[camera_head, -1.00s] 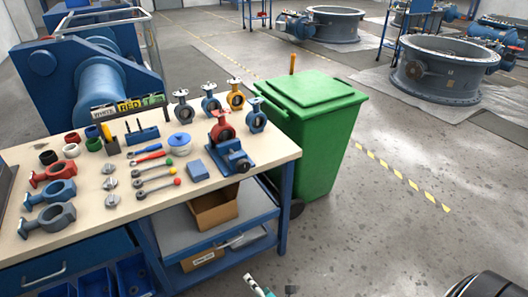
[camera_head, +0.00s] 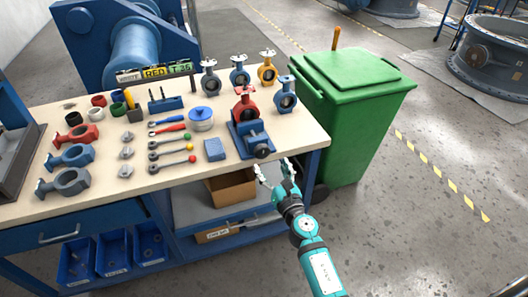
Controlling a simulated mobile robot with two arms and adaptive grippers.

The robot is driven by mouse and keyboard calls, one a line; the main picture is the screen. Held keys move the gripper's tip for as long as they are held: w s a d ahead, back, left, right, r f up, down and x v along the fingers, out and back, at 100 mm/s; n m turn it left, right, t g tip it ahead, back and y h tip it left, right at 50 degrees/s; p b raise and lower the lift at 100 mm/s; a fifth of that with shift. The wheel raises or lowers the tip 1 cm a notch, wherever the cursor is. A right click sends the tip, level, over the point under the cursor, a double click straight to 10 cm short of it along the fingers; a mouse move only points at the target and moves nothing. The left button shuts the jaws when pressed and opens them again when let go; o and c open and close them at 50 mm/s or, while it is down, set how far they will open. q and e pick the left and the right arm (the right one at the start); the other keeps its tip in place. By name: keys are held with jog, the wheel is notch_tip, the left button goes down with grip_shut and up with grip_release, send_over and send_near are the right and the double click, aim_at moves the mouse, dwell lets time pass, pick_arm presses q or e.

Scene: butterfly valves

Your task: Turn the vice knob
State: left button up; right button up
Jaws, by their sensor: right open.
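The blue vice (camera_head: 251,140) stands near the right end of the workbench (camera_head: 105,190), with a red butterfly valve (camera_head: 244,106) upright in it. The vice's knob (camera_head: 262,150) is at its front, facing the bench's front edge; its details are too small to make out. My right gripper (camera_head: 273,172) is open and empty, its fingers pointing up in the picture. It is just off the bench's front edge, below and slightly right of the vice knob, apart from it. My left gripper does not show.
A green bin (camera_head: 350,130) stands right of the bench. Valve bodies, a blue pot (camera_head: 201,118), wrenches with coloured ends and a blue block (camera_head: 214,149) lie left of the vice. A cardboard box (camera_head: 232,188) sits on the shelf below.

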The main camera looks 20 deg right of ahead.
aim_at(264, 153)
jog(key=w+b, duration=0.1)
jog(key=w, duration=0.5)
jog(key=shift+w+a+f, duration=0.1)
jog(key=shift+w+a, duration=0.05)
jog(key=shift+w, duration=0.5)
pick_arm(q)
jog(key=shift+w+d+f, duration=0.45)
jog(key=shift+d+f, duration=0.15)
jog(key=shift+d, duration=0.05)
pick_arm(e)
jog(key=shift+w, duration=0.1)
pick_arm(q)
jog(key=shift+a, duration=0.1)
pick_arm(e)
jog(key=shift+c, duration=0.5)
jog(key=c, duration=1.1)
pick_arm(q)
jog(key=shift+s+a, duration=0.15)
pick_arm(e)
jog(key=shift+o, duration=0.2)
jog(key=shift+m, duration=0.4)
